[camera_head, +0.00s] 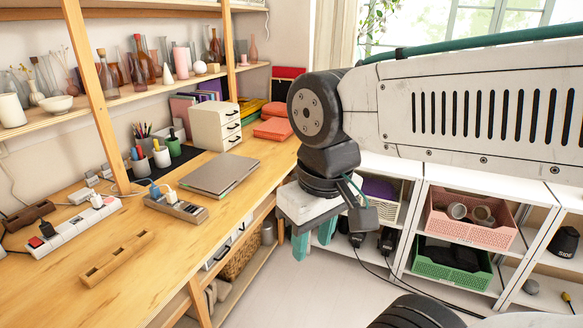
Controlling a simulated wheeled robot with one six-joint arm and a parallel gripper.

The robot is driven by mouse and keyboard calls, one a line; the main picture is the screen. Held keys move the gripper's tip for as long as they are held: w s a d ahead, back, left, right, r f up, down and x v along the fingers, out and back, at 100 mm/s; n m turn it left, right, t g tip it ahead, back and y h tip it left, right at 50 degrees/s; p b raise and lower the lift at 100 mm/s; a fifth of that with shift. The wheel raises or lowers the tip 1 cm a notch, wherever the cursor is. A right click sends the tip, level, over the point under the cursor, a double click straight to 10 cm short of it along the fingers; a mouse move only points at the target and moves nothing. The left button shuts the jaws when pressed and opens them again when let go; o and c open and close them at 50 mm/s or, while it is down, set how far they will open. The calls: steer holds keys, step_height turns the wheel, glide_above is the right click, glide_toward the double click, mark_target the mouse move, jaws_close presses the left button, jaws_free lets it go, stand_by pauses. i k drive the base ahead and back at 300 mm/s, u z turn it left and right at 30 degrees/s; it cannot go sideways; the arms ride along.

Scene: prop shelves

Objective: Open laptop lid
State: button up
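A closed grey laptop (220,175) lies flat on the wooden desk, left of the picture's middle. Its lid is down. My gripper (313,244) hangs to the right of the desk's edge, apart from the laptop, with its teal fingers pointing down. The two fingers stand apart with a gap between them, and nothing shows in the gap. My arm comes in from the right and hides part of the background.
A power strip (176,207) with plugs sits just in front of the laptop. A small white drawer box (215,126) stands behind it, and pen cups (161,156) are to its left. A wooden block with hollows (117,257) lies nearer. White shelves with crates (472,214) stand at right.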

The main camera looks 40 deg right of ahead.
mark_target(220, 174)
steer(key=z, duration=0.65)
steer(key=i, duration=0.65)
steer(key=z, duration=0.7)
steer(key=i, duration=0.45)
steer(key=u, duration=0.05)
